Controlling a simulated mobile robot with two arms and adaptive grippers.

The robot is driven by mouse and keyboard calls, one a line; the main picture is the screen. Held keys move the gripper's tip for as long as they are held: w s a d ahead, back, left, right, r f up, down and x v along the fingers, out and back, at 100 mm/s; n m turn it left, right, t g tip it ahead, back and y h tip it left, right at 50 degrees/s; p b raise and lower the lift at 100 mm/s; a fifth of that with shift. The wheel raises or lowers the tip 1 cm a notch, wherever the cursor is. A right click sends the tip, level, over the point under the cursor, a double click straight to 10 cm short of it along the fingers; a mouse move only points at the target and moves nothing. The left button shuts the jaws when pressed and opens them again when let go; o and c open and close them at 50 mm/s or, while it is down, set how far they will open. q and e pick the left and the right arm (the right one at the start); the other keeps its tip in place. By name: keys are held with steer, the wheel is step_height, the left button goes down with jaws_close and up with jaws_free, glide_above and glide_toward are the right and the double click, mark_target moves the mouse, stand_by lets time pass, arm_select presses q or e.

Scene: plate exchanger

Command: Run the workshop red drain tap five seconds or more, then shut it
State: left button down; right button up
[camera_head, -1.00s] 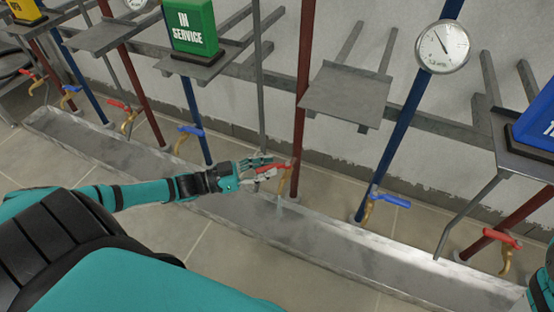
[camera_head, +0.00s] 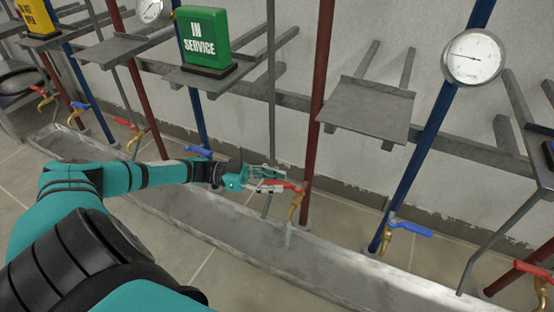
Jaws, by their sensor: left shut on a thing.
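The red-handled drain tap (camera_head: 296,208) hangs from the dark red pipe near the middle of the head view, with a brass body and spout. My left gripper (camera_head: 272,186) is shut on its red lever (camera_head: 289,186), which points left from the tap. The fingers hide part of the lever. A pale stream of water (camera_head: 288,238) shows under the spout, falling towards the long grey trough (camera_head: 345,268). My right gripper is not in view.
Other taps hang along the trough: a blue-handled one (camera_head: 408,228) to the right, and several red and blue ones to the left. A green "IN SERVICE" sign (camera_head: 202,38) stands on a shelf. A round gauge (camera_head: 474,57) sits on the blue pipe.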

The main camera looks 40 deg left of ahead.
arm_select(q)
steer(key=shift+w+a+r, duration=0.1)
steer(key=shift+w+a, duration=0.05)
steer(key=shift+w, duration=0.05)
steer(key=c, duration=1.2)
jaws_free()
steer(key=shift+s, duration=0.1)
steer(key=v, duration=1.1)
steer(key=shift+s+a, duration=0.2)
steer(key=shift+a, duration=0.1)
steer(key=shift+c, duration=0.3)
